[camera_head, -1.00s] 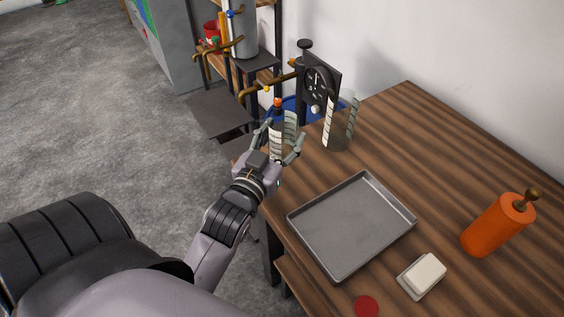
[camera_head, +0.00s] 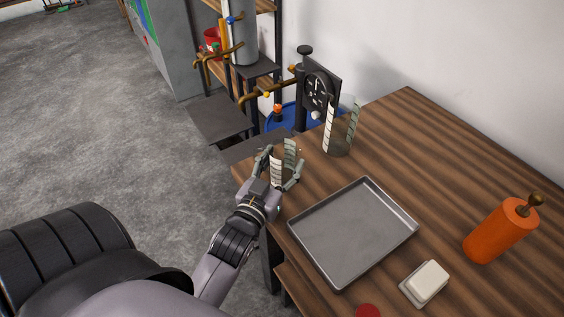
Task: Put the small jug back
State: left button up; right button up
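The small jug (camera_head: 289,153) is a clear vessel with pale marked strips, at the table's far left corner. My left gripper (camera_head: 280,168) has its fingers on both sides of it and is shut on it. The jug looks upright; I cannot tell whether its base touches the table. The fingers and hand hide its lower part. A larger clear jug (camera_head: 341,128) with similar strips stands to the right and farther back. My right gripper is not in view.
A grey metal tray (camera_head: 353,232) lies on the wooden table (camera_head: 432,165). A white block on a small dish (camera_head: 427,283), an orange cylinder (camera_head: 493,235) and a red disc (camera_head: 368,311) are at the right and front. A black dial stand (camera_head: 318,88) and blue round tray (camera_head: 270,123) are behind.

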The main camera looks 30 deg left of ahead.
pick_arm(q)
jog(key=o, duration=0.3)
jog(key=shift+s+r, duration=0.1)
jog(key=shift+r, duration=0.05)
jog(key=shift+s+d+b, duration=0.35)
jog(key=shift+s, duration=1.6)
jog(key=shift+s+d+b, duration=0.3)
jog(key=shift+s, duration=1.65)
jog(key=shift+s+d+b, duration=0.35)
jog(key=shift+s, duration=1.6)
